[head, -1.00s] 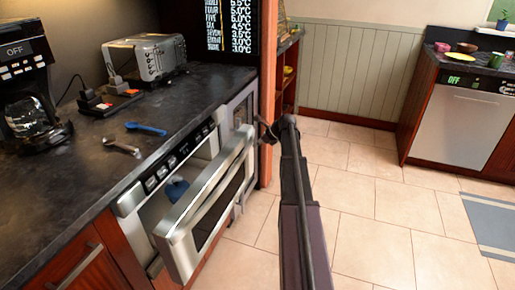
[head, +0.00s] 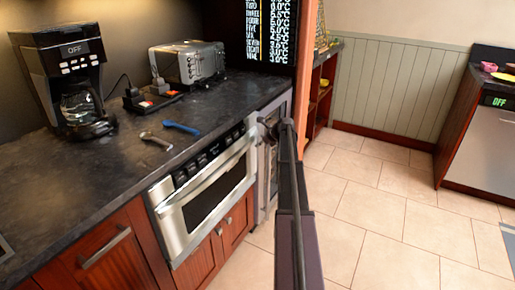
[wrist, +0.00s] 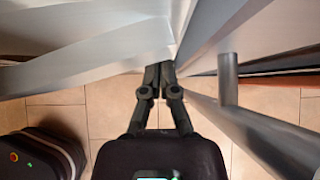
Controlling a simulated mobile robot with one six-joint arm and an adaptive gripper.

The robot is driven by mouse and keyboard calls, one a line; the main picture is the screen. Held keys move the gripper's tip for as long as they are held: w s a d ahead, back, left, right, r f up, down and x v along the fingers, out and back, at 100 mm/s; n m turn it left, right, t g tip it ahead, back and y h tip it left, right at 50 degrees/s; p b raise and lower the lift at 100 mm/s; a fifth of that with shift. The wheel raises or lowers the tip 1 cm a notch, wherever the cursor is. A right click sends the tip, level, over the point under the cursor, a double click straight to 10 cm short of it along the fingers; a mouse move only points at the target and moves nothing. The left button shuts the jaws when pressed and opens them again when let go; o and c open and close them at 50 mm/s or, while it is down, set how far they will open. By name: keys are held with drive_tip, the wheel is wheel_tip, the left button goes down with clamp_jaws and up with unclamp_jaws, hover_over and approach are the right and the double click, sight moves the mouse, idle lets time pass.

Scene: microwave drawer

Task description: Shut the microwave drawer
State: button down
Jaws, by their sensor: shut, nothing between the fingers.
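The microwave drawer (head: 212,196) is a steel-fronted unit with a dark window and a long bar handle, set under the counter in the head view. Its front looks flush or nearly flush below the control panel (head: 208,155); no open interior shows. I cannot tell whether a small gap is left. My gripper (head: 268,130) is just right of the drawer, in front of the glass-doored appliance, partly hidden by my arm. In the wrist view my gripper (wrist: 160,70) has its fingers together and empty, between steel surfaces. I cannot tell whether it touches either.
The glass-doored appliance (head: 277,112) stands right of the drawer; a bar handle (wrist: 228,78) sticks out close right of my fingers in the wrist view. Tiled floor (head: 395,215) at right is free.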

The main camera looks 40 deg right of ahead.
drive_tip(key=shift+w+a, duration=0.1)
drive_tip(key=shift+w, duration=0.15)
drive_tip(key=shift+s+d, duration=0.15)
drive_tip(key=shift+d, duration=0.1)
drive_tip(key=shift+s+d, duration=0.15)
drive_tip(key=shift+s, duration=0.5)
drive_tip(key=s+f+p+v, duration=0.1)
drive_tip(key=p+v, duration=0.6)
drive_tip(key=v, duration=0.5)
drive_tip(key=shift+s+f, duration=0.2)
drive_tip(key=shift+d, duration=0.15)
